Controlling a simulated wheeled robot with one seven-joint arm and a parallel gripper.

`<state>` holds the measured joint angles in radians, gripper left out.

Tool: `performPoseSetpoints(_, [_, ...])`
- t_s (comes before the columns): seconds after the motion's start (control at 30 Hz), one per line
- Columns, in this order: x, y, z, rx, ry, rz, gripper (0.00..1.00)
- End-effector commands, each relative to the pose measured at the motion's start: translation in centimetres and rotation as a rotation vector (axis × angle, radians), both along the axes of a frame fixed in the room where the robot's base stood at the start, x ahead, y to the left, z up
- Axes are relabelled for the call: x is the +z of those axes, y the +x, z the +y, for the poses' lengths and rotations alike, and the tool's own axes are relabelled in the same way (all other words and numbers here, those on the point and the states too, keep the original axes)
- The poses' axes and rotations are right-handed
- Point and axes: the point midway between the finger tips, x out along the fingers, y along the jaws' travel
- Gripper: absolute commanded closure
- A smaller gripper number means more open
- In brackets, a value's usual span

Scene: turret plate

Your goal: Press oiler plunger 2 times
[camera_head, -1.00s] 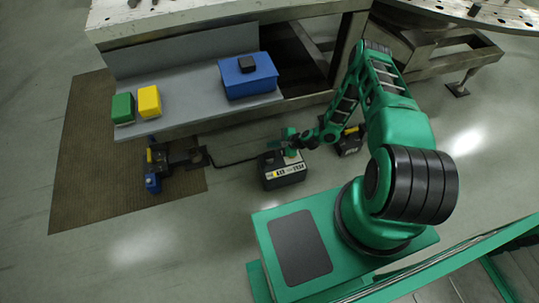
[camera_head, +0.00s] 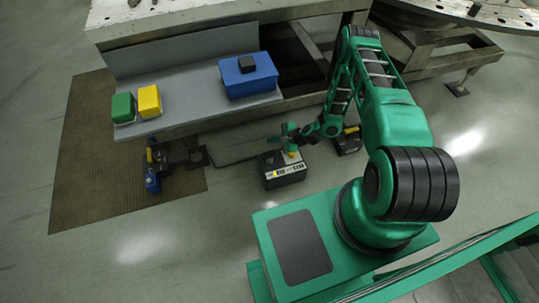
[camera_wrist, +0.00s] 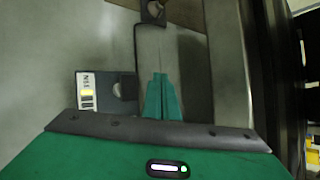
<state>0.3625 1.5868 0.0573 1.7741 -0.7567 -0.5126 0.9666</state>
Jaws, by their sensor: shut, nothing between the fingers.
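The oiler seems to be the dark box (camera_head: 284,170) with a yellow-and-white label, on the floor in front of the bench. A small yellow spot (camera_head: 292,154), perhaps its plunger, shows on top. My gripper (camera_head: 284,138) is just behind and above the box in the head view, and looks clear of it. In the wrist view, my green fingers (camera_wrist: 163,80) are together and empty. The labelled box (camera_wrist: 90,95) is left of them there, partly hidden by my gripper's body. The plunger's height cannot be told.
A black device with a blue part (camera_head: 153,182) stands at the mat's (camera_head: 90,150) right edge. Green (camera_head: 123,107), yellow (camera_head: 149,100) and blue boxes (camera_head: 248,80) sit on the grey bench shelf (camera_head: 195,95). Another black box (camera_head: 348,142) is under the arm. Front floor is open.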

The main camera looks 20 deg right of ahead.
Motion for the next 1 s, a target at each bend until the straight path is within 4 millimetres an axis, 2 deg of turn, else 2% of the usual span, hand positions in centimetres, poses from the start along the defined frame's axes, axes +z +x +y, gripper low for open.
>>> performPoseSetpoints(0.27, [-1.7, 0.0, 0.0, -0.001, 0.000, 0.002, 1.00])
performPoseSetpoints(0.7, [-7.1, -0.1, 0.0, 0.000, 0.000, 0.001, 1.00])
performPoseSetpoints(1.0, [-8.7, 0.0, 0.0, 0.000, 0.000, 0.000, 1.00])
